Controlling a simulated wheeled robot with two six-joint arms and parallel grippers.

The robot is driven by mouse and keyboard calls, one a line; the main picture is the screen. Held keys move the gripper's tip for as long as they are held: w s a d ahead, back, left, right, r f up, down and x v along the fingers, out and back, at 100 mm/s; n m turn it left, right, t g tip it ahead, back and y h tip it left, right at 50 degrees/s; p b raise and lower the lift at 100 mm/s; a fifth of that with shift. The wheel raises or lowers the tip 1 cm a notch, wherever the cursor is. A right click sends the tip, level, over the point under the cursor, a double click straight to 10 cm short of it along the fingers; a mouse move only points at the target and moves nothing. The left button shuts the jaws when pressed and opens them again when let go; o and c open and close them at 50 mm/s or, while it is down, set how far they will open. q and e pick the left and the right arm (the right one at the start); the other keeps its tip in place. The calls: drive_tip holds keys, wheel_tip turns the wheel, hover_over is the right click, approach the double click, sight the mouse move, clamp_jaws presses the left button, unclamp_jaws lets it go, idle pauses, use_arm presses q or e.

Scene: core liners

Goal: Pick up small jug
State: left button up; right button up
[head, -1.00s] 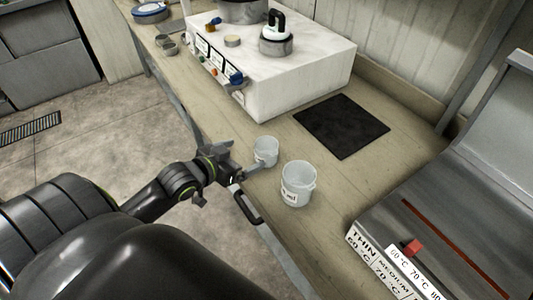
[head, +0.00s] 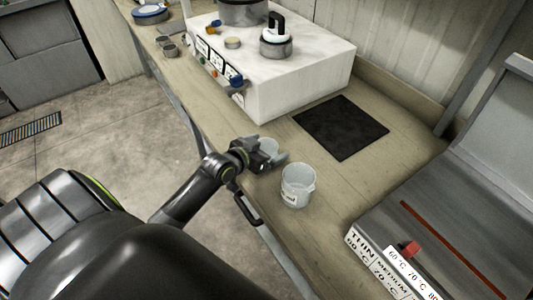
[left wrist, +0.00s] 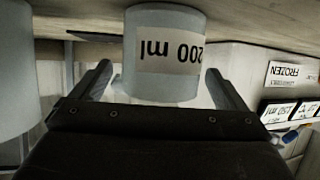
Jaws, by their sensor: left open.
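The small jug (head: 267,145) is a pale cup on the bench, mostly hidden behind my left gripper (head: 270,160) in the head view. In the left wrist view the jug (left wrist: 167,75) appears upside down, with a "200 ml" label facing the camera. My left gripper (left wrist: 158,72) is open there, one finger on each side of the jug. Gaps show between the fingers and the jug, so it is not clamped. My right gripper is not in view.
A larger white jug (head: 297,186) stands close to the right of the small one; its side shows in the left wrist view (left wrist: 14,75). A white box (head: 300,75) with knobs stands behind. A black mat (head: 341,127) lies flat. A grey labelled machine (head: 440,240) is at right.

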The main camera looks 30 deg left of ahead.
use_arm(q)
drive_tip(key=c, duration=1.1)
